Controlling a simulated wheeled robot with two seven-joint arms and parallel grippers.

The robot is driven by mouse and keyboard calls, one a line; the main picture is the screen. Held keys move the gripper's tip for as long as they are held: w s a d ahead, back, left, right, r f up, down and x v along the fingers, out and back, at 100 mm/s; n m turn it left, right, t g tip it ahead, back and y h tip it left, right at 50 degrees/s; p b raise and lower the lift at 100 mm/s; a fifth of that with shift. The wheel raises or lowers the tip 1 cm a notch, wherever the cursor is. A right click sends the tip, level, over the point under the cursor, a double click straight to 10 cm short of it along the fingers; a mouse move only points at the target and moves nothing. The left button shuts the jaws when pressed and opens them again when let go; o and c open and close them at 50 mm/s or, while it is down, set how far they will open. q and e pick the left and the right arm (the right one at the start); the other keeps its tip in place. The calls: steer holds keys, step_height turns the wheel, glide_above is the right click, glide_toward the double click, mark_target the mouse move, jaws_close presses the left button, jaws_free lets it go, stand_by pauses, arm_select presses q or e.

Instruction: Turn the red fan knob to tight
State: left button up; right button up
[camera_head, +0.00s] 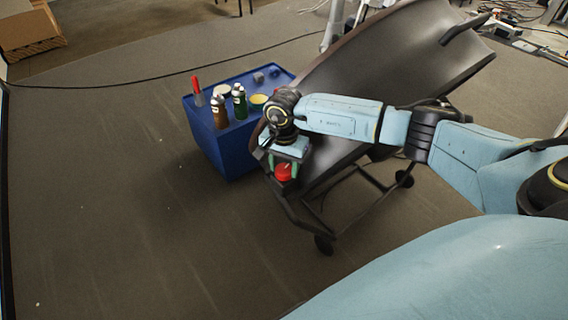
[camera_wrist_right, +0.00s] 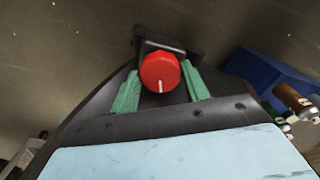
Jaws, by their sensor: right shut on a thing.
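The red fan knob (camera_head: 283,172) sits at the near end of the dark elliptical machine in the head view. It also shows in the right wrist view (camera_wrist_right: 160,73), round and ridged, with a white line on its face pointing toward the bottom of the picture. My right gripper (camera_head: 283,168) is at the knob, with its green fingers (camera_wrist_right: 160,84) on either side of it. The fingers are shut on the knob; their exact contact points are hard to see. My left gripper is in neither view.
The dark machine body (camera_head: 390,60) rises behind my right arm on a wheeled frame (camera_head: 345,190). A blue box (camera_head: 230,150) beside it carries spray cans (camera_head: 239,101), a red-topped item (camera_head: 197,90) and other small things. A black cable (camera_head: 130,82) crosses the floor.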

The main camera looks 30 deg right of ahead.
steer(key=m+p, duration=0.1)
steer(key=m, duration=0.2)
steer(key=shift+r+m, duration=0.1)
steer(key=shift+m, duration=0.3)
steer(key=m+p, duration=0.3)
steer(key=m, duration=0.4)
steer(key=m+p, duration=0.3)
steer(key=m, duration=0.2)
steer(key=shift+w+m, duration=0.1)
steer(key=shift+m, duration=0.3)
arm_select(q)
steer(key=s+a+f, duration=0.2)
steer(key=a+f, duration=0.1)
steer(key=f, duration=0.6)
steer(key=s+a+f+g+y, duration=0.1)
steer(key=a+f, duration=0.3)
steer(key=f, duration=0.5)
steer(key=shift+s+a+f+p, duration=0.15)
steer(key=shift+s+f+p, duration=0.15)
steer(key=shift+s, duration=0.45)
arm_select(e)
steer(key=shift+m, duration=1)
steer(key=o, duration=1)
steer(key=shift+d, duration=0.1)
steer(key=shift+d, duration=0.1)
